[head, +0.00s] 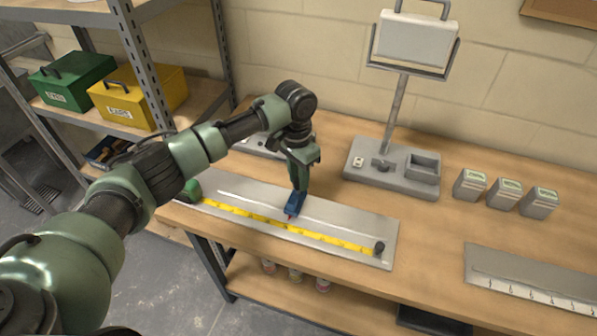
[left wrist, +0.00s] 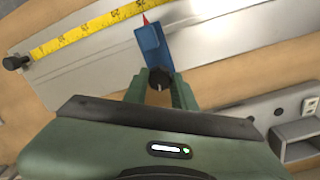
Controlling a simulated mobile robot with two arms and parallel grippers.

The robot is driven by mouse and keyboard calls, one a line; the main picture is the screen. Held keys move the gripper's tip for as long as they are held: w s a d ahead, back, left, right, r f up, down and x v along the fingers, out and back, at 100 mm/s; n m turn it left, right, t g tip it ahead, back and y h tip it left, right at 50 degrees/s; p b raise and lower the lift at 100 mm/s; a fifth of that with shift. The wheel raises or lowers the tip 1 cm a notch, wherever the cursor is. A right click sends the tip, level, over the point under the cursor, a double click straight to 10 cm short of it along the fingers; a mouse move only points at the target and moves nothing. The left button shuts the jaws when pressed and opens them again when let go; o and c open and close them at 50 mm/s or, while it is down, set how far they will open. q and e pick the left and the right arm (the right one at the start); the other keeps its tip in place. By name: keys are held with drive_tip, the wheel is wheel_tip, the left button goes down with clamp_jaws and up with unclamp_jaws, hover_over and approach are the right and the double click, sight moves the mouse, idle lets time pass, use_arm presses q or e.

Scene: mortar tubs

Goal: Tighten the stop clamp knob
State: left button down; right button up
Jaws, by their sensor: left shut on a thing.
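The stop clamp is a blue block (head: 294,204) with a red pointer, sitting on the grey plate (head: 345,225) beside the yellow tape (head: 262,219). In the left wrist view the blue block (left wrist: 153,45) has its red tip at the tape's edge. Its dark round knob (left wrist: 158,78) sits between my left gripper's fingers (left wrist: 160,92). My left gripper (head: 299,181) comes down from above and is shut on the knob. In the head view the gripper hides the knob. My right gripper does not show.
A lamp stand with a grey base (head: 390,169) stands behind the plate. Several small grey boxes (head: 504,195) stand at the right. A second ruled plate (head: 530,279) lies at the front right. A dark peg (head: 379,248) stands at the plate's right end. Shelves with toolboxes (head: 136,95) stand left.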

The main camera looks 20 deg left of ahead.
use_arm(q)
drive_tip(key=m+p, duration=0.1)
drive_tip(key=m, duration=0.1)
drive_tip(key=shift+r+m, duration=0.15)
drive_tip(key=shift+m, duration=0.25)
drive_tip(key=m+p, duration=0.1)
drive_tip(key=m, duration=0.2)
drive_tip(key=shift+d+m+p, duration=0.1)
drive_tip(key=shift+m+p, duration=0.2)
drive_tip(key=m, duration=0.4)
drive_tip(key=shift+m+y+p, duration=0.3)
drive_tip(key=shift+p, duration=0.1)
drive_tip(key=shift+m, duration=1.5)
drive_tip(key=c, duration=1.1)
unclamp_jaws()
drive_tip(key=shift+c, duration=0.2)
